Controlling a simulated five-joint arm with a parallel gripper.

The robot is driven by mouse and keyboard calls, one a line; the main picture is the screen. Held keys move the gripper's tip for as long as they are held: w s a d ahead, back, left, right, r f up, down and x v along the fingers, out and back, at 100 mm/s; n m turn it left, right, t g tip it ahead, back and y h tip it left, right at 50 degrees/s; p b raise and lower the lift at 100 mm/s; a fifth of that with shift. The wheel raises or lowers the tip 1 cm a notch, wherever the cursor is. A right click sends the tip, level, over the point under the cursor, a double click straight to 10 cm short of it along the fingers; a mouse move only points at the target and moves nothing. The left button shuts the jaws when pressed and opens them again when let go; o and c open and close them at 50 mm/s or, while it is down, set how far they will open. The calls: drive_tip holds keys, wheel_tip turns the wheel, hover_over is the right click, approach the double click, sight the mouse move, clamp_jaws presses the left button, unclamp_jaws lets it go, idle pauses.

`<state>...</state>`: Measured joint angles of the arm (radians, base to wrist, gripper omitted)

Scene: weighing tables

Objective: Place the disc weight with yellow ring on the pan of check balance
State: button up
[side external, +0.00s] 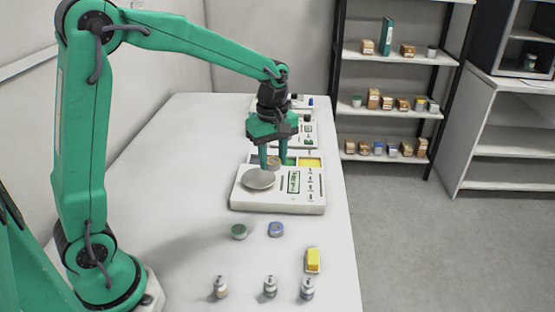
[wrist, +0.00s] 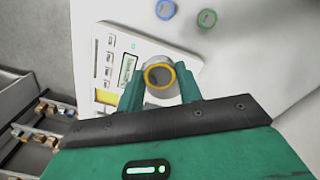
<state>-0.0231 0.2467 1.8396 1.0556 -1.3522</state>
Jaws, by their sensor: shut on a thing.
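The disc weight with the yellow ring (wrist: 160,76) is between the two fingers of my gripper (wrist: 158,85) in the wrist view. My gripper (side external: 270,163) is shut on it, and the disc is mostly hidden by the fingers in the side view. A white balance (side external: 277,205) with a round grey pan (side external: 257,180) stands below; it also shows in the wrist view (wrist: 150,47). My gripper is over the back part of this balance, close to the pan. I cannot tell whether the disc touches the pan.
A green-ringed disc (side external: 239,231) and a blue-ringed disc (side external: 276,229) lie in front of the balance. Another device (side external: 308,130) is behind my gripper. The table's left side is clear.

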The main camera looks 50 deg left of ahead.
hover_over(258, 177)
wheel_tip(258, 177, down, 6)
drive_tip(key=shift+d+f, duration=0.1)
drive_tip(key=shift+f, duration=2.15)
drive_tip(key=shift+f, duration=0.15)
drive_tip(key=o, duration=1.1)
wheel_tip(258, 177, up, 12)
drive_tip(key=shift+r, duration=0.2)
